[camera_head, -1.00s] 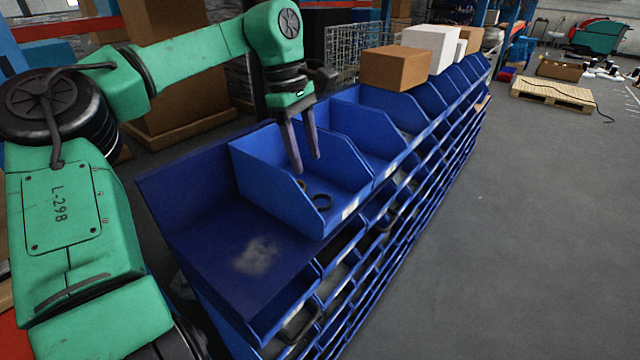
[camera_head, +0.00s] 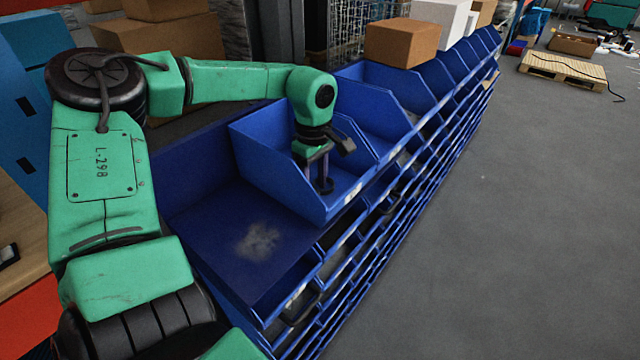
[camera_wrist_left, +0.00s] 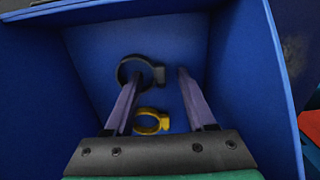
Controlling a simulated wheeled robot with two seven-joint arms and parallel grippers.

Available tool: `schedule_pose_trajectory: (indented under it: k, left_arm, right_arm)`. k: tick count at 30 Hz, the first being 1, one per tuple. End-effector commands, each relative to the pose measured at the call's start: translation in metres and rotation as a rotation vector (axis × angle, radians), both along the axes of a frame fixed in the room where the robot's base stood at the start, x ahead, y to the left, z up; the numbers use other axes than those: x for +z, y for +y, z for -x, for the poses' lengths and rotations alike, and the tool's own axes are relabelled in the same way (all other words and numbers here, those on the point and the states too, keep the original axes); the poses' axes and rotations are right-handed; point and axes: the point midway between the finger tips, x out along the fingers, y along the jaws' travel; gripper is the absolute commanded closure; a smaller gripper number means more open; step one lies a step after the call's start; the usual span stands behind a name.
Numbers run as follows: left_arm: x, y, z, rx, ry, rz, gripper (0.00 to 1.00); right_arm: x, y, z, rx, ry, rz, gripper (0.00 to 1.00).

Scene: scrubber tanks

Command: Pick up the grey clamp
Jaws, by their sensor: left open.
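My left gripper (camera_head: 317,178) reaches down into the front blue bin (camera_head: 262,178) in the head view. In the left wrist view its two fingers (camera_wrist_left: 160,80) are apart, with nothing gripped between them. The dark grey clamp (camera_wrist_left: 158,75), a ring with a small block at its right side, lies on the bin floor. Its block shows between the fingertips, and the left fingertip overlaps the ring; I cannot tell whether they touch. A yellow clamp (camera_wrist_left: 147,124) lies nearer the gripper's base, beside the left finger. In the head view the fingers partly hide the clamps. My right gripper is out of view.
The bin walls stand close around the gripper. More blue bins (camera_head: 395,82) run back along the rack, with a cardboard box (camera_head: 401,42) and a white box (camera_head: 440,17) on top. The bare shelf (camera_head: 205,215) in front of the bin and the floor at right (camera_head: 540,220) are clear.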

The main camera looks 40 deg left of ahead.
Motion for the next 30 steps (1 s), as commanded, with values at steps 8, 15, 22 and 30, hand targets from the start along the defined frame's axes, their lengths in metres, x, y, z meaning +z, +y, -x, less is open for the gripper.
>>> schedule_pose_trajectory:
  k: [8, 15, 22, 30]
  left_arm:
    - [-0.001, 0.000, 0.000, 0.000, -0.001, 0.000, 0.83]
    - [0.000, 0.000, 0.000, 0.000, -0.001, 0.000, 1.00]
    - [0.005, 0.000, -0.001, 0.000, -0.003, -0.001, 1.00]
    - [0.061, 0.000, -0.001, 0.000, -0.009, -0.003, 1.00]
  right_arm:
    - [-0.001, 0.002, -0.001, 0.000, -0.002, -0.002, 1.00]
    - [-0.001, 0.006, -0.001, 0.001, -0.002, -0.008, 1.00]
    - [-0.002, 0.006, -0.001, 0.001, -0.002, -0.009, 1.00]
    - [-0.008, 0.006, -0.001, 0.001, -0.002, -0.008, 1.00]
